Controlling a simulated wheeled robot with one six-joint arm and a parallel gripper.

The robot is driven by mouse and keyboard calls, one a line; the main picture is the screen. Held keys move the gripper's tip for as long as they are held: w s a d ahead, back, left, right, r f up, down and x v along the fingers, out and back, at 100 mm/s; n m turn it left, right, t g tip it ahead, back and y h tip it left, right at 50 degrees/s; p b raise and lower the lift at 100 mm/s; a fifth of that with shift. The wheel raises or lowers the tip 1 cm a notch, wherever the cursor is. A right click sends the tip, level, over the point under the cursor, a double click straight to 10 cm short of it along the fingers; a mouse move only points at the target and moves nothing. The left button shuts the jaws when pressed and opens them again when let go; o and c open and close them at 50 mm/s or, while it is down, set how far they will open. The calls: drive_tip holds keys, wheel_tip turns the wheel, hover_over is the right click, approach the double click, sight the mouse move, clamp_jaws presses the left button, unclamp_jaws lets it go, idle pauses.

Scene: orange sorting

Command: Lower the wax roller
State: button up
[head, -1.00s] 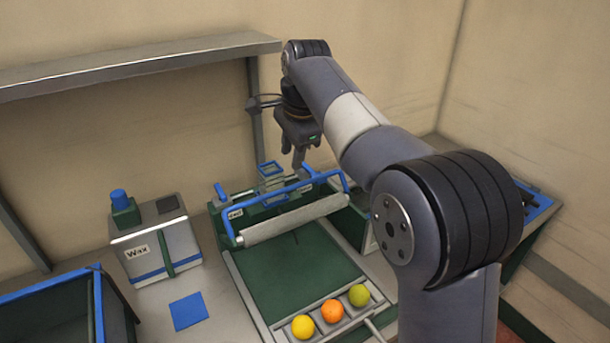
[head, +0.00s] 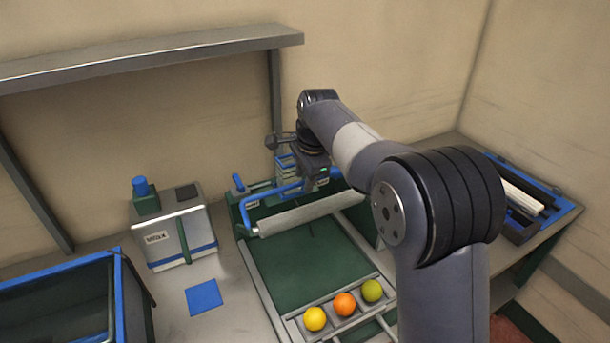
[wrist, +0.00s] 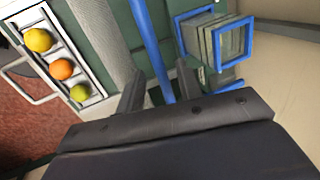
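The wax roller (head: 312,213) is a pale grey cylinder in a blue frame with a bar handle (head: 283,190), raised across the far part of the green bed (head: 305,265). In the wrist view the roller (wrist: 103,38) lies left of the blue bar (wrist: 150,40). My gripper (wrist: 160,82) is open, with one finger on each side of that bar and visible gaps beside it. In the head view my gripper is at the bar behind the roller, its fingertips largely hidden.
Yellow (head: 315,319), orange (head: 345,304) and green (head: 372,291) fruits sit in a tray at the bed's near end. A wax box (head: 172,235), blue square (head: 204,297) and blue-rimmed bin (head: 118,300) stand left. A blue-edged tray (head: 565,212) is right; a shelf (head: 150,58) overhangs behind.

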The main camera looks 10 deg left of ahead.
drive_tip(key=shift+c, duration=0.2)
clamp_jaws()
drive_tip(key=shift+f, duration=0.1)
drive_tip(key=s+d+f+t+y+b, duration=0.4)
drive_tip(key=f+b, duration=0.8)
drive_tip(key=b, duration=1.8)
drive_tip(key=s+d+t, duration=0.2)
drive_tip(key=s, duration=0.2)
drive_tip(key=shift+s+d+y, duration=0.3)
drive_tip(key=shift+s+y, duration=0.05)
drive_tip(key=shift+y, duration=0.05)
drive_tip(key=shift+f+t, duration=0.1)
drive_tip(key=shift+t, duration=0.2)
drive_tip(key=shift+f, duration=0.15)
